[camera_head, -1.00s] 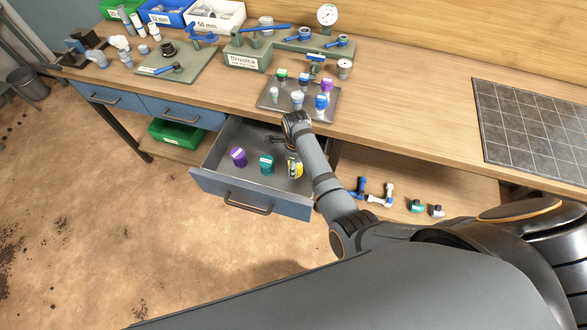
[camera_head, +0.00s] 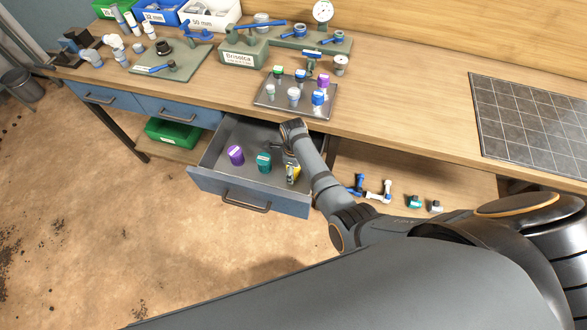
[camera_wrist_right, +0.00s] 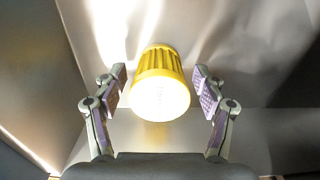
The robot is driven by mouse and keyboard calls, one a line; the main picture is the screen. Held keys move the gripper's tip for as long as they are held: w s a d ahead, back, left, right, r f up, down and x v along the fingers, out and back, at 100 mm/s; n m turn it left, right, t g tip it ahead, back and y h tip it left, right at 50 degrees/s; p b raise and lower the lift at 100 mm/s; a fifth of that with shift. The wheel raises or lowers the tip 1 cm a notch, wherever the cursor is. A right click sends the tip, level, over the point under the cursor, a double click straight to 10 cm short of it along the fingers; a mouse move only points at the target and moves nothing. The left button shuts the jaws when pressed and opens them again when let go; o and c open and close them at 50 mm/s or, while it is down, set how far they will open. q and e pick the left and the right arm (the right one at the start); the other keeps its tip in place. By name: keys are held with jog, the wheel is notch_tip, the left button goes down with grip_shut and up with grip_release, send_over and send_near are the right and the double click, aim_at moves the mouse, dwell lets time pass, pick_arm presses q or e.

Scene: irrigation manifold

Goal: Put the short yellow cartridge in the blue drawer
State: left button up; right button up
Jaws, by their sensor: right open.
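The short yellow cartridge (camera_head: 293,173) stands in the open blue drawer (camera_head: 231,184), near its right side. In the right wrist view the cartridge (camera_wrist_right: 160,85) has a ribbed yellow body and a bright pale end. My right gripper (camera_head: 289,158) reaches down into the drawer at the cartridge. In the wrist view the gripper's fingers (camera_wrist_right: 160,88) are open, one on each side of the cartridge, with a visible gap on both sides. My arm hides part of the drawer's right side. My left gripper is not in view.
A purple cartridge (camera_head: 236,155) and a teal cartridge (camera_head: 264,162) stand in the drawer, left of the yellow one. A grey tray (camera_head: 268,106) with several small capped parts sits on the bench above. Loose fittings (camera_head: 378,192) lie on the lower shelf at right.

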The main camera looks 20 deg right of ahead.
notch_tip(320, 180, up, 12)
jog(key=shift+r+p, duration=0.2)
jog(key=shift+p, duration=0.2)
dwell(0.5)
